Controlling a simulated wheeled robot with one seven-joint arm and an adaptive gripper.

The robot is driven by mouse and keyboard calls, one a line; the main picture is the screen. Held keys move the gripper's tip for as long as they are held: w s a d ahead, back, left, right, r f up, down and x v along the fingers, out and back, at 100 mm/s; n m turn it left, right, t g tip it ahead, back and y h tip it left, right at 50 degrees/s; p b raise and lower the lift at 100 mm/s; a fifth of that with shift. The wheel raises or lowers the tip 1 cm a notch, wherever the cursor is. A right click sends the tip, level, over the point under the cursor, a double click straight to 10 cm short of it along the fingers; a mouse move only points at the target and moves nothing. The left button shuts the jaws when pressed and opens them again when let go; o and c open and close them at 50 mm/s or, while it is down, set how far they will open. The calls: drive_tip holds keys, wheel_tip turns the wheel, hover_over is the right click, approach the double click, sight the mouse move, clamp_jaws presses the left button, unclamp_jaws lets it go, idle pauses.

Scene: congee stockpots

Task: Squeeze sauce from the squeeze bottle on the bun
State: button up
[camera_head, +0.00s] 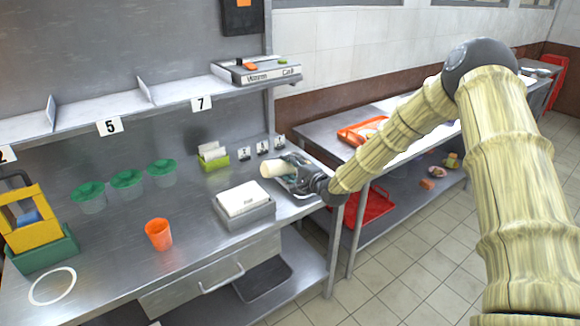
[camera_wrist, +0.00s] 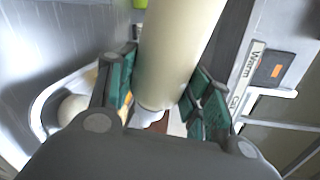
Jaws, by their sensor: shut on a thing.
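A cream-coloured squeeze bottle (camera_head: 273,169) is in my gripper (camera_head: 292,172), near the right end of the steel counter. The bottle is tilted in the head view. In the wrist view, the bottle (camera_wrist: 178,55) lies between the green finger pads of my gripper (camera_wrist: 163,85), with its pale nozzle (camera_wrist: 148,117) towards the palm. A pale round thing, apparently the bun (camera_wrist: 74,109), sits in a metal tray (camera_wrist: 42,108) to the left of the nozzle. In the head view my gripper hides much of the tray, and I cannot make out the bun.
A grey box of white cards (camera_head: 243,215) stands left of my gripper. A green card holder (camera_head: 213,160) is behind it. An orange cup (camera_head: 158,234) and several green-lidded tubs stand further left. A shelf (camera_head: 170,102) runs above.

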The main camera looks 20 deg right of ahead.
drive_tip(key=n, duration=0.3)
drive_tip(key=shift+s+a+h, duration=0.15)
drive_tip(key=shift+a+h, duration=0.2)
drive_tip(key=shift+h, duration=0.05)
drive_tip(key=n, duration=0.1)
drive_tip(key=d+n, duration=0.1)
drive_tip(key=d+n+b, duration=0.1)
drive_tip(key=shift+w+r+t, duration=0.3)
drive_tip(key=shift+w+r, duration=0.1)
drive_tip(key=n, duration=0.1)
drive_tip(key=d+n+b, duration=0.1)
drive_tip(key=d+n+h+b, duration=0.1)
drive_tip(key=shift+w+r, duration=0.35)
drive_tip(key=shift+r, duration=0.05)
drive_tip(key=w+d+r+n+t+b, duration=0.1)
drive_tip(key=d+r+n+t+b, duration=0.1)
drive_tip(key=r+n, duration=0.7)
wheel_tip(320, 180, up, 4)
drive_tip(key=shift+d+r+n+h+b, duration=0.3)
drive_tip(key=shift+d+h, duration=0.1)
drive_tip(key=shift+d, duration=0.25)
drive_tip(key=shift+f, duration=0.1)
